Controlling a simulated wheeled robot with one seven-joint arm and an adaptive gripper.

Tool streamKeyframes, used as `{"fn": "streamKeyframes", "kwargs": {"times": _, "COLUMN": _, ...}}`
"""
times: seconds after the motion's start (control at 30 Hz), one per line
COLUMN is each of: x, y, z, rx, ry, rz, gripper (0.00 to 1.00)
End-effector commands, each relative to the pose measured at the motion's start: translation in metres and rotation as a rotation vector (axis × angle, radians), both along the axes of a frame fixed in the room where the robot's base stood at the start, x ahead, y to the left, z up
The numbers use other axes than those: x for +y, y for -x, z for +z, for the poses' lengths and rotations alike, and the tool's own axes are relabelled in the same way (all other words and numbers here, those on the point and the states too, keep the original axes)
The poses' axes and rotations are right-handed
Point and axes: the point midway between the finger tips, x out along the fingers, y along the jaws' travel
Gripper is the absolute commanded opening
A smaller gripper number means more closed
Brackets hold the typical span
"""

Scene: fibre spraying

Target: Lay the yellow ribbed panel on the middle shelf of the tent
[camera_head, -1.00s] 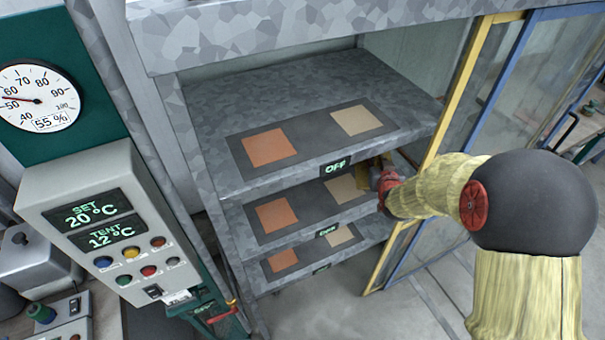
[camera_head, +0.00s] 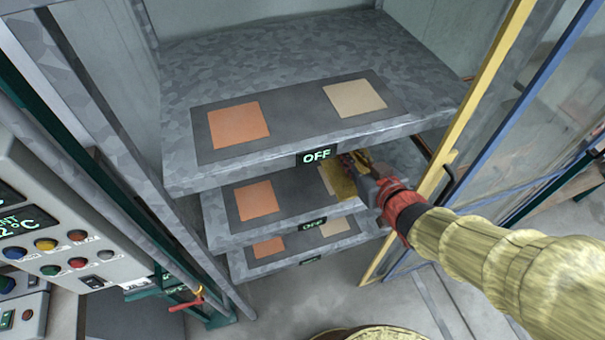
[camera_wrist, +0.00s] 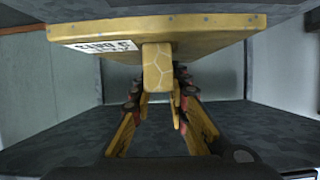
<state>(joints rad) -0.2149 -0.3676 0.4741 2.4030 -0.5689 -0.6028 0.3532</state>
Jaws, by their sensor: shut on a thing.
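The yellow panel (camera_wrist: 215,38) spans the top of the wrist view, with a white printed label and a short handle (camera_wrist: 158,70). My gripper (camera_wrist: 160,100) is shut on this handle. In the head view only a small yellow part of the panel (camera_head: 341,180) shows; the top shelf hides the rest. My gripper (camera_head: 358,166) is there, at the right part of the gap between top and middle shelves. The middle shelf (camera_head: 215,225) has a dark strip with an orange and a beige square. I cannot tell whether the panel touches the shelf.
The top shelf (camera_head: 185,85) overhangs the gap closely. A lower shelf (camera_head: 240,267) lies below. The open yellow-framed door (camera_head: 488,85) stands right beside my arm. A control box (camera_head: 65,235) and a red-handled valve (camera_head: 187,303) are at the left.

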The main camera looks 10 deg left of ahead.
Motion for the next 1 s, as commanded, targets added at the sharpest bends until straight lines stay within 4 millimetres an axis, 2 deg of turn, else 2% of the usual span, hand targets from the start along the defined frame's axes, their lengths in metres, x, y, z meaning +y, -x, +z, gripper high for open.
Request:
{"fn": "streamKeyframes", "kwargs": {"times": 0.03, "x": 0.01, "y": 0.001, "z": -0.004, "rx": -0.004, "ry": -0.003, "rz": 0.006, "gripper": 0.0}}
{"fn": "streamKeyframes", "kwargs": {"times": 0.47, "x": 0.074, "y": 0.006, "z": -0.034, "rx": -0.002, "ry": -0.003, "rz": 0.005, "gripper": 0.0}}
{"fn": "streamKeyframes", "kwargs": {"times": 0.6, "x": 0.093, "y": 0.008, "z": -0.057, "rx": 0.0, "ry": -0.002, "rz": 0.003, "gripper": 0.0}}
{"fn": "streamKeyframes", "kwargs": {"times": 0.8, "x": 0.111, "y": 0.009, "z": -0.078, "rx": -0.001, "ry": -0.002, "rz": 0.001, "gripper": 0.0}}
{"fn": "streamKeyframes", "kwargs": {"times": 1.0, "x": 0.117, "y": 0.009, "z": -0.083, "rx": -0.004, "ry": -0.003, "rz": 0.0, "gripper": 0.0}}
